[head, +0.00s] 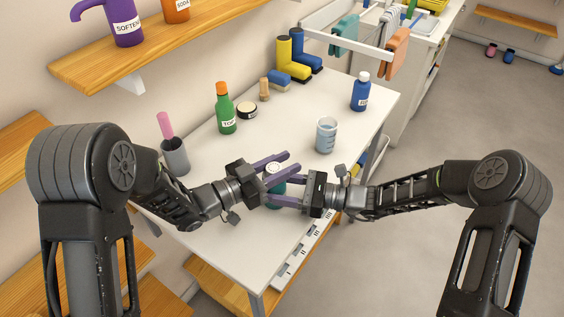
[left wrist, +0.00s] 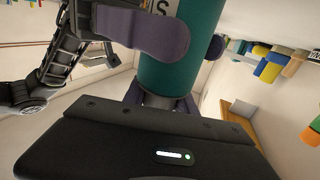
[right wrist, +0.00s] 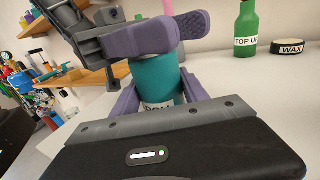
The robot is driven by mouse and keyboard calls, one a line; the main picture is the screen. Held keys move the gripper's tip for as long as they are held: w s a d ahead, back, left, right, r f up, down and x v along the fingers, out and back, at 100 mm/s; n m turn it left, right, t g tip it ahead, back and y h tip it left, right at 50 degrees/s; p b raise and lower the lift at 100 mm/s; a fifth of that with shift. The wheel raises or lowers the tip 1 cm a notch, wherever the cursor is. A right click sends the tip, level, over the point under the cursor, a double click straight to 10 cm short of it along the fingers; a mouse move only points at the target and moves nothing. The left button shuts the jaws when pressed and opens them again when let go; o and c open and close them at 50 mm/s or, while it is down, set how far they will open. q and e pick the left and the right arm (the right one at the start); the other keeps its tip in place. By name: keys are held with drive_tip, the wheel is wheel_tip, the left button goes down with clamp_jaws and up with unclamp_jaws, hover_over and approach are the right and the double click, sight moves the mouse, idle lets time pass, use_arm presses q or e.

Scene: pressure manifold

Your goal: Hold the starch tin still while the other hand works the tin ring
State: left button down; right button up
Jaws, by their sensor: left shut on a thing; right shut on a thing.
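The starch tin (head: 277,188), a teal cylinder with a pale top, stands between my two grippers near the front of the white table. In the left wrist view its teal side (left wrist: 180,70) shows with a bit of label; in the right wrist view the side (right wrist: 150,84) shows with a partly hidden label. My left gripper (head: 292,162) is shut around the upper part of the tin. My right gripper (head: 270,188) is shut on the tin's body, lower down. The tin ring is mostly hidden by the fingers, and I cannot make out its position.
A clear measuring cup (head: 326,136) and a blue bottle (head: 361,92) stand behind to the right. A green bottle (head: 225,110), a wax tin (head: 247,110) and a grey cup (head: 175,156) stand to the left and behind. A marked strip (head: 305,250) runs along the front edge.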

use_arm(q)
drive_tip(key=shift+s+d+r+m+g+h, duration=0.1)
drive_tip(key=shift+m+g+h, duration=0.45)
drive_tip(key=shift+g, duration=0.3)
drive_tip(key=shift+s+d+m+g+h, duration=0.1)
drive_tip(key=shift+m+g+h, duration=0.25)
drive_tip(key=shift+m+g, duration=0.4)
use_arm(e)
drive_tip(key=shift+s, duration=0.15)
use_arm(q)
drive_tip(key=shift+g, duration=0.3)
use_arm(e)
drive_tip(key=shift+a, duration=0.1)
use_arm(q)
drive_tip(key=c, duration=1)
unclamp_jaws()
drive_tip(key=shift+s, duration=0.1)
drive_tip(key=shift+o, duration=0.2)
drive_tip(key=v, duration=1.2)
use_arm(e)
drive_tip(key=o, duration=1.5)
drive_tip(key=shift+o, duration=0.2)
drive_tip(key=shift+d, duration=0.2)
